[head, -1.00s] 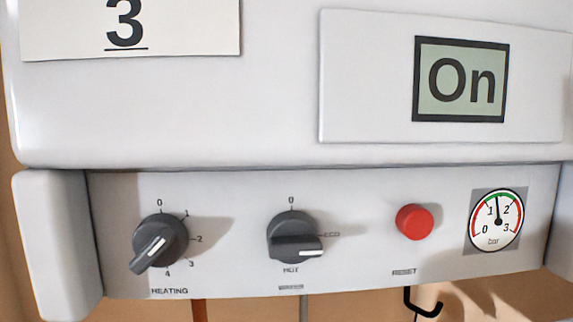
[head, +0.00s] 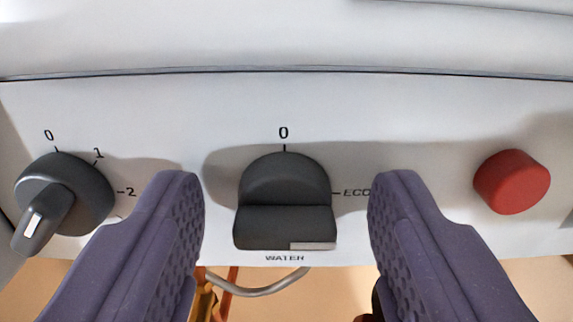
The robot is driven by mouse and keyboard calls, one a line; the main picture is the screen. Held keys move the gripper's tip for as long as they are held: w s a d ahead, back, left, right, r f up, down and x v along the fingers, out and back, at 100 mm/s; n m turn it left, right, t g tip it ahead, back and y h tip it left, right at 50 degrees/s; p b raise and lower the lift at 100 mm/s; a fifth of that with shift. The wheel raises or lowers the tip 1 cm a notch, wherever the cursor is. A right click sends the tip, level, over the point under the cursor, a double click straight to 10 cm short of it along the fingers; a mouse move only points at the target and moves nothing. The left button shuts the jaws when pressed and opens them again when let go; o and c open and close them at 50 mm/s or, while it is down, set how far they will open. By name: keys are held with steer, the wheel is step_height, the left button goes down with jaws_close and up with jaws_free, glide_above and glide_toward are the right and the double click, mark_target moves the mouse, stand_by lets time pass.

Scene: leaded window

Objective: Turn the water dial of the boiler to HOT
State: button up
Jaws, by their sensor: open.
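The water dial (head: 284,180) is a dark grey knob on the boiler's pale front panel, with "WATER" printed below it. Its grip bar lies level, with the white mark at its right end, on the ECO side. "0" shows above it and "ECO" to its right, partly covered by a finger. The HOT label cannot be seen in this view. My gripper (head: 287,190) is open, its two purple fingers to the left and right of the dial with a gap on each side. It holds nothing.
The heating dial (head: 65,197) is close to the left finger, its white mark pointing down and left. The red reset button (head: 511,181) is to the right of the right finger. Pipes (head: 262,290) show below the panel.

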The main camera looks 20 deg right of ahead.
steer(key=shift+c, duration=0.2)
steer(key=c, duration=1)
steer(key=shift+m, duration=0.3)
steer(key=m, duration=0.4)
steer(key=m+p, duration=0.1)
steer(key=m, duration=0.4)
steer(key=shift+d, duration=0.1)
steer(key=m+p, duration=0.2)
steer(key=m, duration=0.2)
steer(key=shift+f+m+p, duration=0.15)
steer(key=shift+m+p, duration=0.55)
steer(key=shift+m, duration=1.4)
